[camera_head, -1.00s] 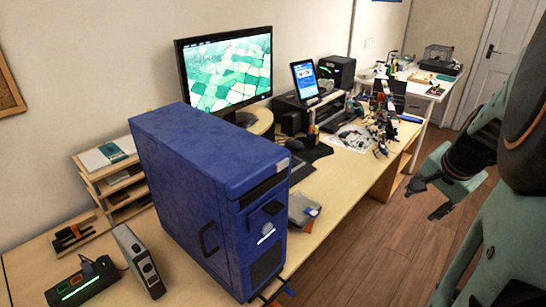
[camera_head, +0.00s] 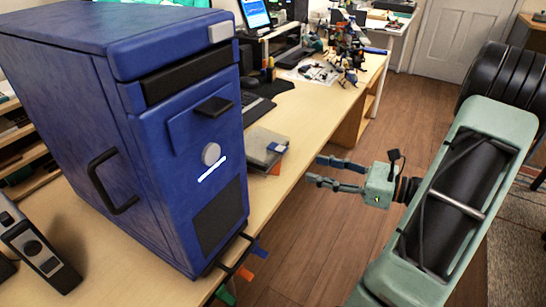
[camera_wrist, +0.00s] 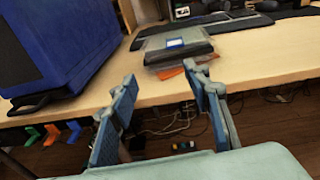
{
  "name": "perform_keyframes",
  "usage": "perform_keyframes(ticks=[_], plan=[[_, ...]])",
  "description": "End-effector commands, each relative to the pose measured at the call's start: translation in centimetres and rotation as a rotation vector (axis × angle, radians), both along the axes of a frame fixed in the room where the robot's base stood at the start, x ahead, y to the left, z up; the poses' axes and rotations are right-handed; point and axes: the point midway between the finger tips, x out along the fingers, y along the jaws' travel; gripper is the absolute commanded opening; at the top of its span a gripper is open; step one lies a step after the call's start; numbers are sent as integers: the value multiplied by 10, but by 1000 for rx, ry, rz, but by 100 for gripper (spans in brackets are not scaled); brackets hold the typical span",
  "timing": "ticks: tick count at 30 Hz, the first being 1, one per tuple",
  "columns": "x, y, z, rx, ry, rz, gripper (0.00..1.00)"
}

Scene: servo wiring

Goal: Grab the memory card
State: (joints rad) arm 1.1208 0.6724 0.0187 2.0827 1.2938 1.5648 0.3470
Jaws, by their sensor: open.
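A small dark flat piece (camera_head: 213,106) sticks out of the front of the blue computer tower (camera_head: 65,110). It may be the memory card, but I cannot tell for sure. My gripper (camera_head: 317,169) is open and empty. It is beyond the desk's front edge, to the right of the tower and apart from it, with its fingers pointing left toward the desk. In the wrist view, my open gripper (camera_wrist: 160,72) shows nothing between its fingers, and the tower (camera_wrist: 60,40) is at upper left. The dark piece does not show clearly there.
A grey drive-like box (camera_head: 265,148) lies on the desk (camera_head: 300,120) right of the tower. Coloured tabs (camera_head: 246,273) hang at the desk edge below the tower. A grey device (camera_head: 38,250) stands at lower left. Open floor (camera_head: 300,250) lies in front.

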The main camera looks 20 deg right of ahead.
Motion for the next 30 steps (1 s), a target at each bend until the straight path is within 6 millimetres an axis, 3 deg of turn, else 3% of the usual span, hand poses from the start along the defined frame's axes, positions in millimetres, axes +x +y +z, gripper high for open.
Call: perform_keyframes(ticks=[5, 13, 20, 30], plan=[[5, -11, 0, 83, -56, -55, 44], [37, 13, 2, 86, -60, -57, 44], [52, 23, 1, 85, -58, -58, 44], [90, 45, 0, 86, -57, -58, 44]])
